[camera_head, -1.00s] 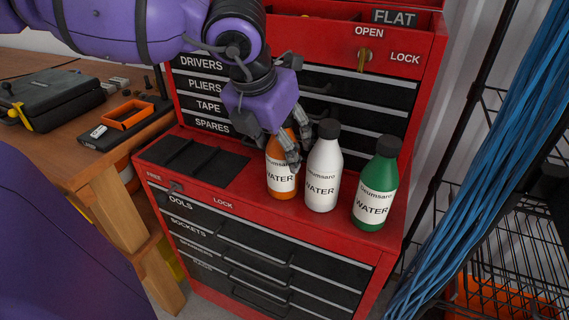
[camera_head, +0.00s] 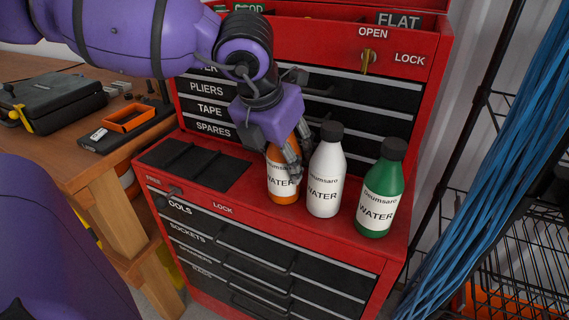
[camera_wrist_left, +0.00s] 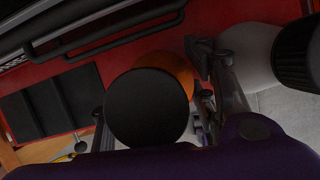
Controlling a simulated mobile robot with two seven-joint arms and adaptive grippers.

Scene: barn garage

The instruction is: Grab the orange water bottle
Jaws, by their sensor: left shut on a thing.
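The orange water bottle (camera_head: 283,190) stands upright on the red tool chest's ledge, leftmost of three bottles, with a white WATER label. My left gripper (camera_head: 287,158) is shut on its upper part, with the fingers to either side. The fingers and palm hide the bottle's cap in the head view. In the left wrist view the black cap (camera_wrist_left: 147,107) sits between the fingers, with a bit of the orange body (camera_wrist_left: 172,68) behind it. My right gripper is not in view.
A white bottle (camera_head: 325,180) stands close on the right of the gripper, and a green bottle (camera_head: 379,195) further right. The red tool chest (camera_head: 228,198) has drawers behind and below. A wooden workbench (camera_head: 68,158) is at left, blue cables (camera_head: 500,170) at right.

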